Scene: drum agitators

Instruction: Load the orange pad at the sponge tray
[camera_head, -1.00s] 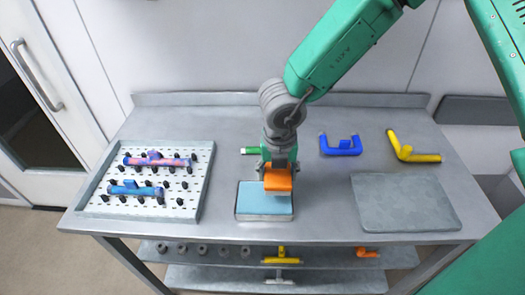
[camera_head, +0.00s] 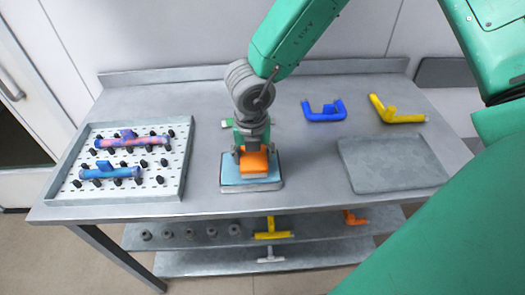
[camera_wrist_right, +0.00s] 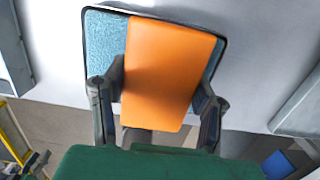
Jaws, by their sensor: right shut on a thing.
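The orange pad (camera_head: 254,163) is between the fingers of my right gripper (camera_head: 252,150), which is shut on it. The sponge tray (camera_head: 252,187), a shallow grey tray with a blue sponge (camera_head: 232,171), lies directly under the pad. In the right wrist view the orange pad (camera_wrist_right: 168,75) overlaps the blue sponge (camera_wrist_right: 108,42), with my gripper fingers (camera_wrist_right: 158,105) on either side. The pad is at the sponge surface; I cannot tell how firmly they touch. My left gripper is out of view.
A white pegged tray (camera_head: 170,185) with two coloured agitators stands at the left. A blue handle-shaped part (camera_head: 323,113), a yellow part (camera_head: 397,112) and a flat grey tray (camera_head: 391,166) are at the right. Shelves below hold more parts.

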